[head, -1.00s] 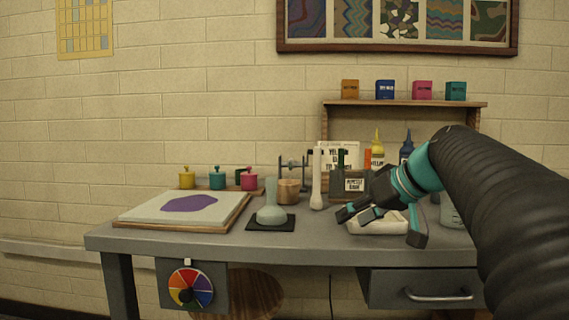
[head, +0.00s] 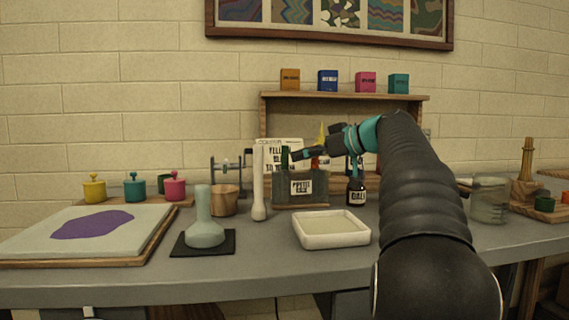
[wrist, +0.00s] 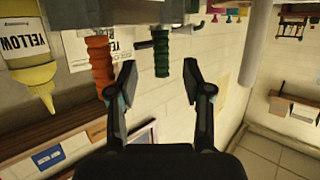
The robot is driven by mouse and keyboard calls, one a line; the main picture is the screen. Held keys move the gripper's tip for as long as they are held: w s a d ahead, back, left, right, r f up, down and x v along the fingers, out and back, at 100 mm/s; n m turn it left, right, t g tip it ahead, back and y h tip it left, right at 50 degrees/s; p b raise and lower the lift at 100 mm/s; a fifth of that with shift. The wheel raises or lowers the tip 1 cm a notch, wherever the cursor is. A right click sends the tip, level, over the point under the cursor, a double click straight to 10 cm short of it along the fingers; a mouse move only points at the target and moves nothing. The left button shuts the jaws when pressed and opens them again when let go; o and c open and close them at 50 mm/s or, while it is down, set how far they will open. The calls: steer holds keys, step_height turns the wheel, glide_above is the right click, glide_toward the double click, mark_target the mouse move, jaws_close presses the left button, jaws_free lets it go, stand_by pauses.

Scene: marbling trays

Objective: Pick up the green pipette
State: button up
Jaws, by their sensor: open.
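The green pipette (head: 284,160) stands upright in the grey pipette rack (head: 287,196), with only its ribbed green upper part showing above the rack. My gripper (head: 296,154) is at the height of this green part, just to its right in the head view. In the wrist view the green pipette (wrist: 161,52) appears between the two open fingertips of my gripper (wrist: 159,70). The fingers are open and not closed on it; I cannot tell how deep it sits between them. An orange pipette (wrist: 100,62) is left of the fingers in the wrist view.
A yellow bottle (wrist: 33,75) and a dark bottle (head: 356,192) stand right of the rack. A white stirring rod-like pestle (head: 259,180) stands close left of it. A cream tray (head: 332,240) lies in front. A recipe card (head: 278,145) and wooden shelf (head: 345,97) are behind.

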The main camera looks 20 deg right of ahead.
mark_target(285, 169)
steer(key=shift+x, duration=3.4)
steer(key=shift+s+a, duration=0.1)
jaws_close()
